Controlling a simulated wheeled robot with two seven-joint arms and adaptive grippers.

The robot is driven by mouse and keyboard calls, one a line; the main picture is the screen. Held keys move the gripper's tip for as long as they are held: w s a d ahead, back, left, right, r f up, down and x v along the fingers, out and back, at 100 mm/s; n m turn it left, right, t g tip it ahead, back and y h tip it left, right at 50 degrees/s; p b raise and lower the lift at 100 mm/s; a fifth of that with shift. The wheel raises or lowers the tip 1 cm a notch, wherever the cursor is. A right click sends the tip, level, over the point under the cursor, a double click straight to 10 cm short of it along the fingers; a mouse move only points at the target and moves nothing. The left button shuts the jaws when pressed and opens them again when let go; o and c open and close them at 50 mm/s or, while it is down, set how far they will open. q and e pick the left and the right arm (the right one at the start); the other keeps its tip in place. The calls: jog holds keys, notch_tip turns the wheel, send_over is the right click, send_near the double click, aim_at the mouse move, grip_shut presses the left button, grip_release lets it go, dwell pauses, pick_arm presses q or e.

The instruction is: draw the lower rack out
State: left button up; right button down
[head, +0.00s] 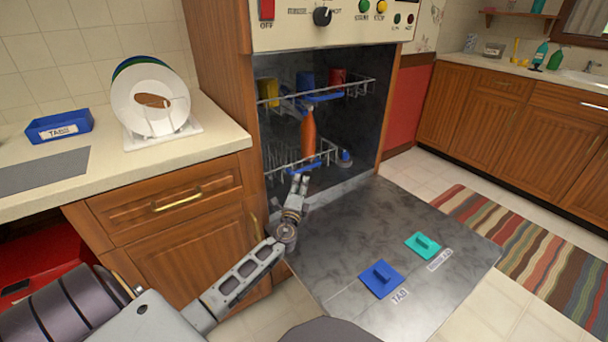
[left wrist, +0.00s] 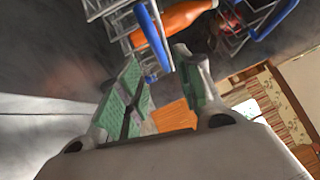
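The lower rack (head: 285,163) is a wire rack low inside the open dishwasher, with a blue handle (head: 306,168) along its front. My left gripper (head: 300,180) is just in front of and below this handle. In the left wrist view, the fingers (left wrist: 160,72) are apart, with green pads showing. A blue bar that looks like the lower rack's handle (left wrist: 155,42) lies just beyond the fingertips, near the gap. Nothing is visibly held, and I cannot tell whether a finger touches the bar. My right gripper is not in view.
An orange object (head: 308,134) stands between the racks. The upper rack (head: 345,90) holds yellow, blue and red cups. The dropped door (head: 340,240) carries a blue tab block (head: 381,279) and a green block (head: 423,245). A counter with a plate rack (head: 165,135) borders the left.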

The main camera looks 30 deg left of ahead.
aim_at(304, 173)
pick_arm(q)
jog(key=b+x, duration=0.1)
jog(key=x, duration=0.6)
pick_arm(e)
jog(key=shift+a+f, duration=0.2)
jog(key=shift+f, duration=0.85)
pick_arm(q)
grip_shut()
